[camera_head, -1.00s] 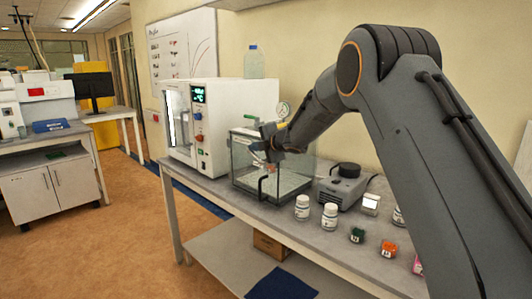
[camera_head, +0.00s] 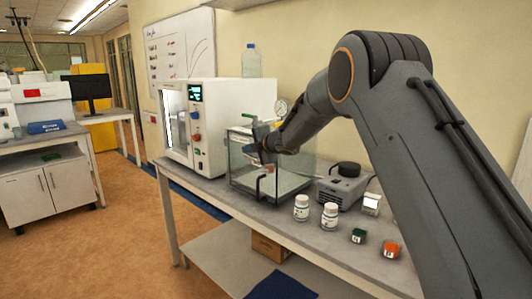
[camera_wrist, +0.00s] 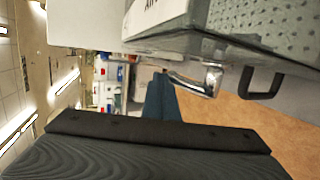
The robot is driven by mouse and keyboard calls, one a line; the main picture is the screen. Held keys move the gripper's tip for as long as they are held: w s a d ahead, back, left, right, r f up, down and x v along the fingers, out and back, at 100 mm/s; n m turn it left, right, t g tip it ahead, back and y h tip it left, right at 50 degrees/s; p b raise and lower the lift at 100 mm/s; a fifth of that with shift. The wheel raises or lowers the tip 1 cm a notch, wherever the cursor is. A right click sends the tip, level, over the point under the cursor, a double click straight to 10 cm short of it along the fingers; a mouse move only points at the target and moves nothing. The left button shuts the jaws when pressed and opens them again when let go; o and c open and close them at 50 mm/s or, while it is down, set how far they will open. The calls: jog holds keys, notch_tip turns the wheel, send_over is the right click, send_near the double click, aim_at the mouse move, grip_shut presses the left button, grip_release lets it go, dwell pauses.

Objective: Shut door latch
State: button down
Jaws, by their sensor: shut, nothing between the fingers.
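A clear glass-walled chamber (camera_head: 240,160) stands on the bench; its perforated floor (camera_wrist: 270,20) shows in the wrist view. A black handle (camera_head: 262,186) is on its front, also seen in the wrist view (camera_wrist: 262,84). A chrome latch (camera_wrist: 203,80) juts from the chamber's edge beside that handle. My gripper (camera_head: 265,160) is at the chamber's upper front, shut and empty. Its dark ribbed finger (camera_wrist: 155,130) fills the bottom of the wrist view, apart from the latch in the picture. In the head view my gripper hides the latch; I cannot tell how the door sits.
A white oven-like instrument (camera_head: 195,120) stands left of the chamber. A gauge (camera_head: 282,106) rises behind it. White bottles (camera_head: 301,208), small jars (camera_head: 391,249) and a grey stirrer-like device (camera_head: 342,186) crowd the bench to the right. Open floor lies left.

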dwell(0.6)
jog(key=s+r+p, duration=0.2)
jog(key=s+r, duration=0.1)
jog(key=r, duration=1)
jog(key=shift+s+r+p, duration=0.15)
jog(key=shift+r+p, duration=0.2)
jog(key=shift+p, duration=0.05)
